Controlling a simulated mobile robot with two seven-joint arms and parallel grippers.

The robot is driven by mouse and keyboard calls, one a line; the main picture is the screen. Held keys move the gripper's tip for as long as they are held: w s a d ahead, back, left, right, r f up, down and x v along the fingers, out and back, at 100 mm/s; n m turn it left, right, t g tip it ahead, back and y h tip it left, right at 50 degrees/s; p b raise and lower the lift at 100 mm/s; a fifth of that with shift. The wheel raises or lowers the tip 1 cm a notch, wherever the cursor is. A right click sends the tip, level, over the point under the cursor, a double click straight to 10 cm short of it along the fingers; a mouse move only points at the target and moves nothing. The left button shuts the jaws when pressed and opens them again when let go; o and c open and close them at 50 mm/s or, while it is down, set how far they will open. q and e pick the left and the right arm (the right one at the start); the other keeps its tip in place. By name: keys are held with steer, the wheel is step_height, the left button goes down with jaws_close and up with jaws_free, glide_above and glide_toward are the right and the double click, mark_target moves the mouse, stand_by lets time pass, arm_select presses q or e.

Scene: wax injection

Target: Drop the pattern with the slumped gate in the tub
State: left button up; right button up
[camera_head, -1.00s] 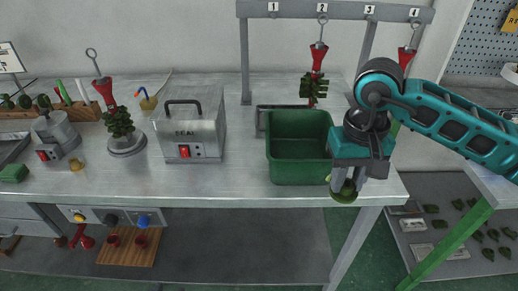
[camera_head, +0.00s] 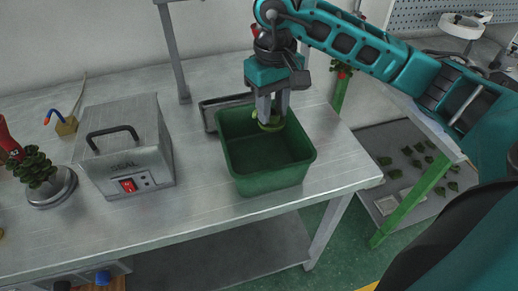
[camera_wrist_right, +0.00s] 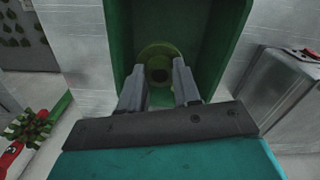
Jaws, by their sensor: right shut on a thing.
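The green tub (camera_head: 272,181) stands on the metal bench. My right gripper (camera_head: 271,117) is over the tub's far part, pointing down. Its jaws are shut on a small olive-green ring-like wax pattern (camera_head: 267,126). In the right wrist view the pattern (camera_wrist_right: 159,52) sits between the fingertips (camera_wrist_right: 158,85), with the tub's green walls (camera_wrist_right: 121,35) around it. The round opening faces the camera; I cannot make out the gate's shape. I cannot tell whether the pattern touches the tub. My left gripper is not in view.
A grey metal box with a handle and red switch (camera_head: 124,150) stands left of the tub. A shallow metal tray (camera_head: 212,112) lies behind the tub. A green wax tree on a round base (camera_head: 52,188) is at the far left. Bare bench lies in front.

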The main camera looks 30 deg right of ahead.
mark_target(271, 120)
steer(key=shift+f+b, duration=0.5)
steer(key=shift+f, duration=1.25)
steer(key=o, duration=1.1)
steer(key=shift+r, duration=0.15)
steer(key=shift+r, duration=0.25)
step_height(271, 120, up, 12)
steer(key=p, duration=0.1)
steer(key=shift+s, duration=0.1)
